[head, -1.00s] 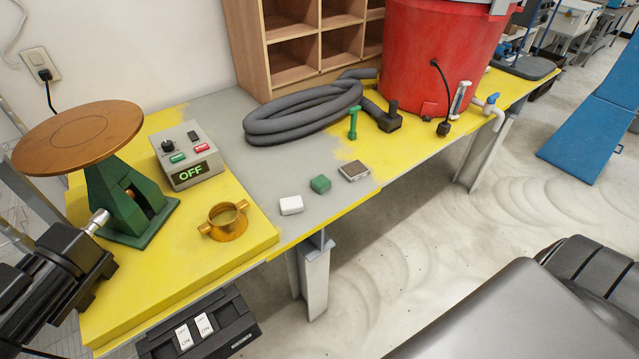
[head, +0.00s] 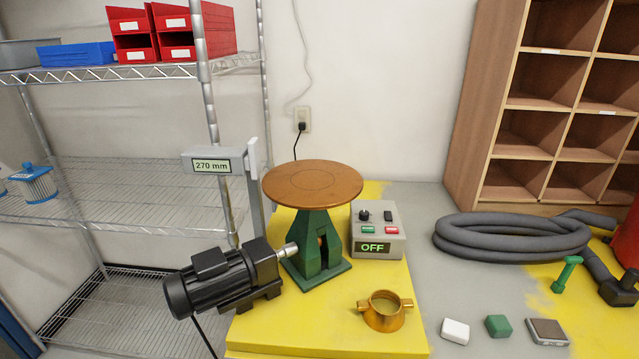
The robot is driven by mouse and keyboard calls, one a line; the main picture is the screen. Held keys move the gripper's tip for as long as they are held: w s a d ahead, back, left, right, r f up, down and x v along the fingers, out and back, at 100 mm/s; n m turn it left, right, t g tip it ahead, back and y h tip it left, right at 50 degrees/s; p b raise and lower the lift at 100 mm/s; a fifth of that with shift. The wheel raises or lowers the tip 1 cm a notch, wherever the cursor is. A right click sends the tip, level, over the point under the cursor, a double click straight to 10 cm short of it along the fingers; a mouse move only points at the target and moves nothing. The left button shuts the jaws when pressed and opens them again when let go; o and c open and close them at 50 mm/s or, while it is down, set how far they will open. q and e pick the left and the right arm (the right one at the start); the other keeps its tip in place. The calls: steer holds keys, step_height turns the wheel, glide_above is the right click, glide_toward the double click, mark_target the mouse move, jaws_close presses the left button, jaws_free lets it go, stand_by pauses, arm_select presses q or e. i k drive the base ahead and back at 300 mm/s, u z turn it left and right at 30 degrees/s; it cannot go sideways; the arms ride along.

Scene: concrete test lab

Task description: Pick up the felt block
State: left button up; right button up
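Three small blocks lie in a row on the grey part of the bench at the lower right of the head view. All three lie flat and apart from each other. Neither of my grippers is in view.
A brass ring with two lugs (head: 384,311) sits left of the blocks. Behind are a control box (head: 378,231) reading OFF, a round-topped green stand (head: 313,185), a black motor (head: 222,280) and a grey hose coil (head: 510,238). A wire shelf (head: 120,190) stands left.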

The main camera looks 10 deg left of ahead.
mark_target(498, 326)
steer(key=u, duration=2.75)
steer(key=k, duration=2.7)
steer(key=z, duration=0.65)
